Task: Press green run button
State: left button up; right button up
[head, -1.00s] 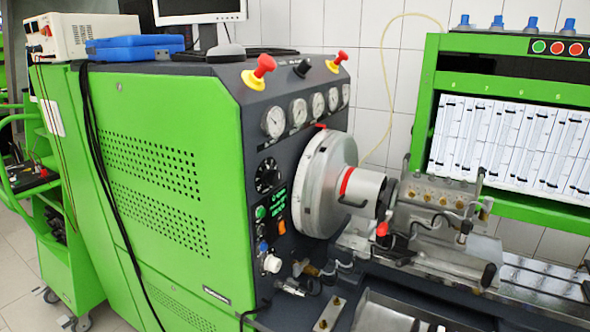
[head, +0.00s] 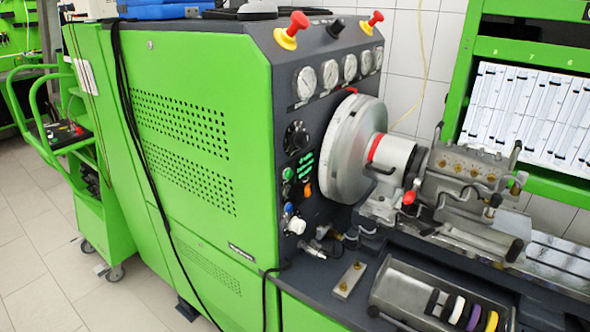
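A small round green button (head: 287,174) is on the dark front panel of the green pump test bench (head: 170,140), low on the left, just below a black dial (head: 296,138). Lit green markings (head: 304,165) are to its right. A second dark button (head: 287,190) sits directly under it, too small to make out well. Nothing covers the green button. Neither of my grippers shows in the head view.
Red mushroom knobs (head: 296,24) stand on top of the panel above gauges (head: 307,82). A large metal flywheel (head: 345,150) juts out right of the button. A tray (head: 420,290) holds coloured rings. A green cart (head: 100,200) is left.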

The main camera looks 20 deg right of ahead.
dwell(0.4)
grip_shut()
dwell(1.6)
